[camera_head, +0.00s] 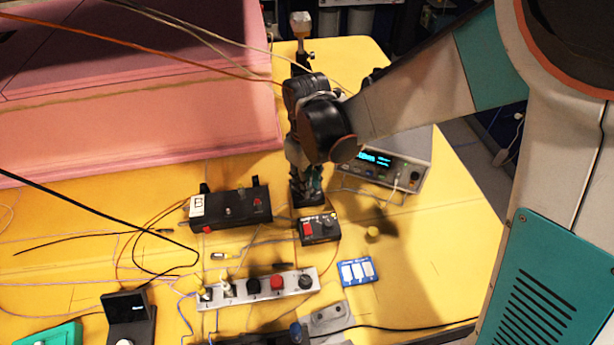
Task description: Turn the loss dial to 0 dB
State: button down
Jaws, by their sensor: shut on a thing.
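I cannot tell whether this thing is the loss dial, and no dial marking or 0 dB mark is readable. The small box's own knob shows clear of the fingers.
A black box marked B (230,207) stands left of my gripper, and an instrument with a lit display (385,165) stands right. In front are a grey switch strip (258,288) and a blue panel (357,271). Cables cross the left side. The table's right front is mostly clear.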

jog(key=shift+n, duration=2)
jog(key=c, duration=1.4)
grip_release()
jog(key=shift+o, duration=0.2)
